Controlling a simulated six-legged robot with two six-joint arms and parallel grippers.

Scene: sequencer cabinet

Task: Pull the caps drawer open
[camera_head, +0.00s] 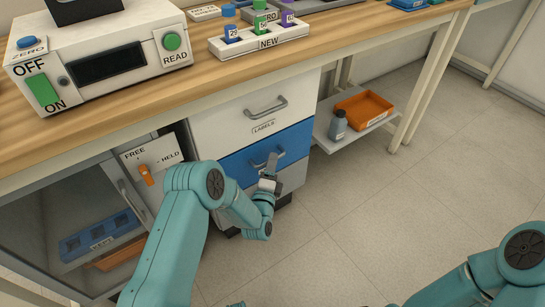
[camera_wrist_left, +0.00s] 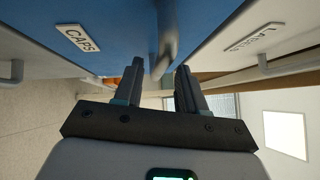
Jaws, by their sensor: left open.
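The blue caps drawer (camera_head: 297,139) is the middle front of the cabinet, below the white labels drawer (camera_head: 218,131), and looks shut. Its front also fills the upper middle of the left wrist view (camera_wrist_left: 115,20), with the CAPS label (camera_wrist_left: 78,39). My left gripper (camera_head: 272,166) is at the drawer front, partly hiding it. In the left wrist view the open fingers (camera_wrist_left: 160,68) point at the grey drawer handle (camera_wrist_left: 166,38), which lies between the fingertips; contact cannot be told. My right arm shows at the lower right, its gripper out of view.
The wooden worktop (camera_head: 110,125) overhangs the drawers. A glass-fronted compartment (camera_head: 75,215) with an orange lever (camera_head: 146,174) stands left of them. A low shelf (camera_head: 325,125) with a bottle (camera_head: 338,125) and orange tray (camera_head: 364,108) is at right. The floor in front is clear.

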